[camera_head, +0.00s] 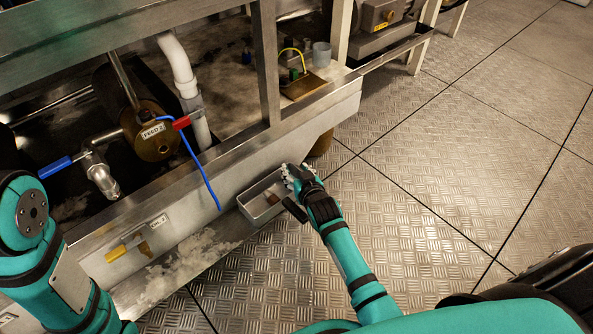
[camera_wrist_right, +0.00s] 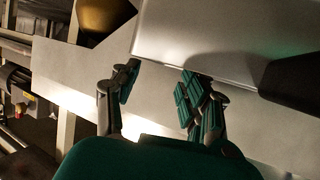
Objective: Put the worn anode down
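My right gripper (camera_head: 293,178) is at the right end of a small metal tray (camera_head: 247,207) on the ledge at the foot of the tank frame. In the right wrist view its two fingers (camera_wrist_right: 160,92) stand apart with nothing between them, close to a pale metal surface with a straight edge. A small brownish patch (camera_head: 272,197) shows inside the tray; I cannot tell whether it is the worn anode. No other thing that I can identify as the anode shows. My left arm comes in at the lower left, but its gripper is out of view.
A brown cylinder (camera_head: 152,132) with a label lies inside the frame, beside a blue-handled valve (camera_head: 55,167) and a red handle (camera_head: 181,123). A grey cup (camera_head: 321,54) stands farther back. The tread-plate floor (camera_head: 470,150) at right is clear.

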